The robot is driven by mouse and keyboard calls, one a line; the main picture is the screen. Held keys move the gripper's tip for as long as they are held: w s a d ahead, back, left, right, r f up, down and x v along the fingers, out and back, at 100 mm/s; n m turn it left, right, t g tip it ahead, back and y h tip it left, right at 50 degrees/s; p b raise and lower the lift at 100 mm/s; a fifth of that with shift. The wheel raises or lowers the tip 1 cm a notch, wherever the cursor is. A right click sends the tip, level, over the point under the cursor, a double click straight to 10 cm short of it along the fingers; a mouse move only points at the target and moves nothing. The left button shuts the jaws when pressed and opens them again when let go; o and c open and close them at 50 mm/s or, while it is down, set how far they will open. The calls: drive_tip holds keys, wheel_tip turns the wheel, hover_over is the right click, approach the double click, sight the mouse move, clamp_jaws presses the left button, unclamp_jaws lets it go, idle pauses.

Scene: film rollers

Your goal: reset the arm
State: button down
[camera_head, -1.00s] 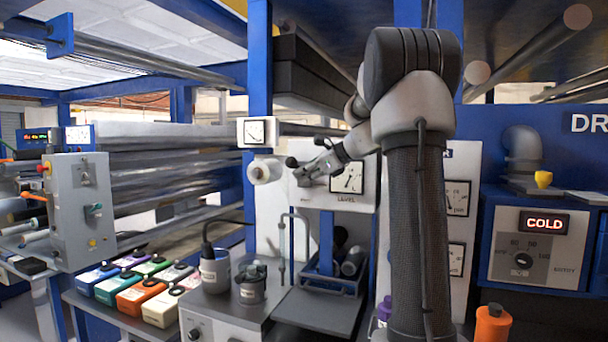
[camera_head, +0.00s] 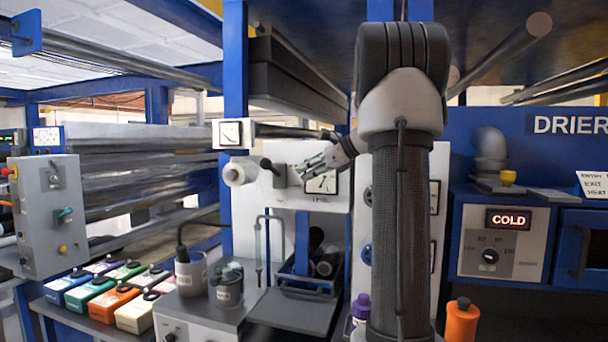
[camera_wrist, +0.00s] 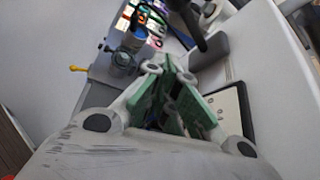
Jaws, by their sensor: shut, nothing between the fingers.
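My gripper (camera_head: 303,172) is raised in front of the white panel marked LEVEL (camera_head: 321,199), close to its dial (camera_head: 322,184). In the wrist view my gripper (camera_wrist: 168,68) shows green finger pads drawn together, with nothing between them. My arm (camera_head: 402,170) stands up in the middle of the head view, bends at the top and reaches left to the panel. It hides part of the panel behind it. I cannot tell whether the gripper touches the panel.
A black knob (camera_head: 267,163) and a white roller (camera_head: 240,172) are left of the gripper. Below stand a grey beaker (camera_head: 191,275) and a dark jar (camera_head: 227,288). Several coloured boxes (camera_head: 115,302) lie left. An orange bottle (camera_head: 461,322) and the drier (camera_head: 505,245) are right.

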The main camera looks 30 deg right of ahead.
idle(0.3)
drive_tip(key=s+f+n+g+h, duration=0.2)
drive_tip(key=s+f+n+g, duration=0.2)
drive_tip(key=s+f+n, duration=0.5)
drive_tip(key=s+a+f+n+g+h, duration=0.1)
drive_tip(key=s+a+f+n+h, duration=0.1)
drive_tip(key=s+a+n, duration=0.5)
drive_tip(key=s+a+f+n+g+h, duration=0.1)
drive_tip(key=s+a+f+n, duration=0.4)
drive_tip(key=s, duration=0.9)
drive_tip(key=a+n+h, duration=0.1)
drive_tip(key=a+n, duration=0.2)
drive_tip(key=n, duration=0.2)
drive_tip(key=shift+s+n, duration=0.25)
drive_tip(key=shift+n, duration=0.05)
drive_tip(key=shift+a, duration=0.1)
